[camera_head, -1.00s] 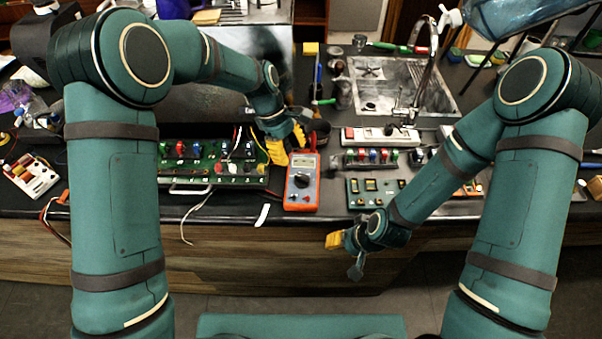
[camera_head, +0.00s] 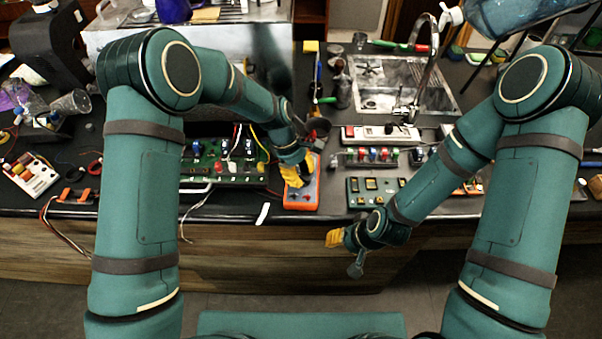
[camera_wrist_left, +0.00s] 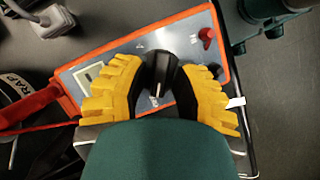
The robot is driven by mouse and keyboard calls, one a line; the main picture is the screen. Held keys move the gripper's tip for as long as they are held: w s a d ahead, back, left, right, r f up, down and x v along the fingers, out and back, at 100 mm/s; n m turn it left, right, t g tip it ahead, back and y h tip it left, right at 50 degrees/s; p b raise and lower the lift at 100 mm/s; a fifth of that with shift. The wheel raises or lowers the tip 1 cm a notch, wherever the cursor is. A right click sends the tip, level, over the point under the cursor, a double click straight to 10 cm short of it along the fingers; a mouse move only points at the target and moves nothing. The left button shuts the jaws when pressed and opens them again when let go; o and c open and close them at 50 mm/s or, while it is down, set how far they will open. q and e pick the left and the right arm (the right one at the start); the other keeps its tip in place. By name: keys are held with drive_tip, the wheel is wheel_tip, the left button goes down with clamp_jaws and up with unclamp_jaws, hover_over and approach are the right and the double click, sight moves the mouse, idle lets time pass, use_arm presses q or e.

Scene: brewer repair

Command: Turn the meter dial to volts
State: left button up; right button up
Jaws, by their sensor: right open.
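The meter (camera_head: 302,200) is an orange-framed box with a grey face, lying on the counter near its front edge. In the left wrist view the meter (camera_wrist_left: 115,58) shows its black dial (camera_wrist_left: 159,75) with a pale pointer line, and a red jack at the right. My left gripper (camera_head: 296,174) is over the meter and hides its face in the head view. Its yellow fingers (camera_wrist_left: 160,82) stand on either side of the dial; whether they touch it I cannot tell. My right gripper (camera_head: 345,252) is open and empty in front of the counter edge.
A green circuit board (camera_head: 222,165) with coloured parts lies left of the meter, and another green board (camera_head: 378,190) lies to its right. A white power strip (camera_head: 382,134) and a sink (camera_head: 372,76) are behind. Loose wires hang over the counter's front edge.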

use_arm(q)
clamp_jaws()
drive_tip(key=m+g+y, duration=0.1)
drive_tip(key=m, duration=0.3)
drive_tip(key=shift+d+f+m+b, duration=0.1)
drive_tip(key=shift+m+b, duration=0.2)
drive_tip(key=shift+b, duration=0.1)
drive_tip(key=shift+m+g+y+b, duration=0.45)
drive_tip(key=shift+m+y, duration=0.35)
drive_tip(key=shift+m, duration=1.2)
drive_tip(key=o, duration=0.5)
unclamp_jaws()
drive_tip(key=shift+w, duration=0.1)
